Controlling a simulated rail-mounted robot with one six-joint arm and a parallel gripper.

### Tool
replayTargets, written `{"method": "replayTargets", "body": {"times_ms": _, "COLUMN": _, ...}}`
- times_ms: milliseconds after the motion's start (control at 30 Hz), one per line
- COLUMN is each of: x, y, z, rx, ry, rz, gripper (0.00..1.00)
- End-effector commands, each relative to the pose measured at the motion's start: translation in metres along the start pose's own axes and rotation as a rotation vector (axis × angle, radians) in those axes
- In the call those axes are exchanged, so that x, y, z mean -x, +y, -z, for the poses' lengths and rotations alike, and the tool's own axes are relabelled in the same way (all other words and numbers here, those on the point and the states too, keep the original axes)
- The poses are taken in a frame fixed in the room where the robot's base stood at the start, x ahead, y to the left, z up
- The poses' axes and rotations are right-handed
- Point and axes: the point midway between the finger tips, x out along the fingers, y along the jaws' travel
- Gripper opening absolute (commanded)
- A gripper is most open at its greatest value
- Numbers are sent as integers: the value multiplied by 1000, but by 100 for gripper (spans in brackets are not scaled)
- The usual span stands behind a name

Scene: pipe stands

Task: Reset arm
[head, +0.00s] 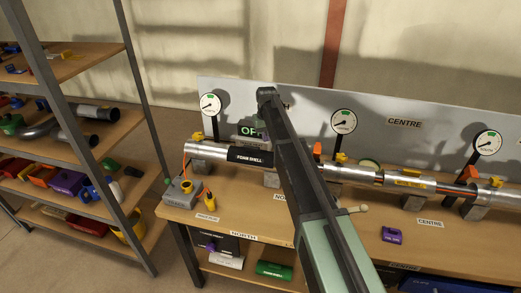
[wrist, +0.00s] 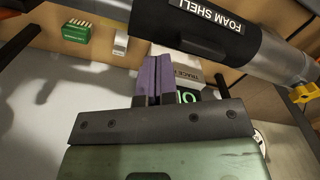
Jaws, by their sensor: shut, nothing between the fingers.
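My arm (head: 305,185) reaches up across the middle of the head view, in front of the bench and the grey back panel. My gripper (wrist: 158,62) shows in the wrist view. Its two purple-faced fingers are together, with nothing held between them. In the head view I cannot make the fingers out. A silver pipe with a black sleeve marked FOAM SHELL (head: 250,155) rests on the stands left of my arm. The sleeve (wrist: 195,25) also shows at the upper right of the wrist view, apart from the fingers.
The bench (head: 330,235) carries the pipe run, gauges (head: 344,121) on the panel, a grey box (head: 181,192) and a purple block (head: 391,235). A loaded shelf rack (head: 85,150) stands at left. Floor between rack and bench is clear.

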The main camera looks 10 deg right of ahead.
Motion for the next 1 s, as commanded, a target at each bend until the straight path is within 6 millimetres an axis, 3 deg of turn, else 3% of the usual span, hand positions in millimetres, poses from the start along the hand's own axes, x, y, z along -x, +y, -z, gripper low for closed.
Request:
{"method": "replayTargets", "body": {"times_ms": 67, "x": 14, "y": 0, "z": 0, "rx": 0, "ry": 0, "rz": 0, "gripper": 0}}
{"method": "replayTargets", "body": {"times_ms": 367, "x": 12, "y": 0, "z": 0, "rx": -2, "ry": 0, "rz": 0, "gripper": 0}}
{"method": "replayTargets", "body": {"times_ms": 467, "x": 12, "y": -3, "z": -25, "rx": -29, "ry": 0, "rz": 0, "gripper": 0}}
{"method": "replayTargets", "body": {"times_ms": 567, "x": 9, "y": -9, "z": -94, "rx": -56, "ry": -1, "rz": 0, "gripper": 0}}
{"method": "replayTargets", "body": {"times_ms": 700, "x": 1, "y": -19, "z": -228, "rx": -103, "ry": -1, "rz": -1, "gripper": 0}}
{"method": "replayTargets", "body": {"times_ms": 800, "x": -4, "y": -26, "z": -312, "rx": -127, "ry": 0, "rz": -1, "gripper": 0}}
{"method": "replayTargets", "body": {"times_ms": 900, "x": -8, "y": -30, "z": -369, "rx": -141, "ry": 0, "rz": -1, "gripper": 0}}
{"method": "replayTargets", "body": {"times_ms": 1000, "x": -11, "y": -31, "z": -394, "rx": -146, "ry": 0, "rz": -1, "gripper": 0}}
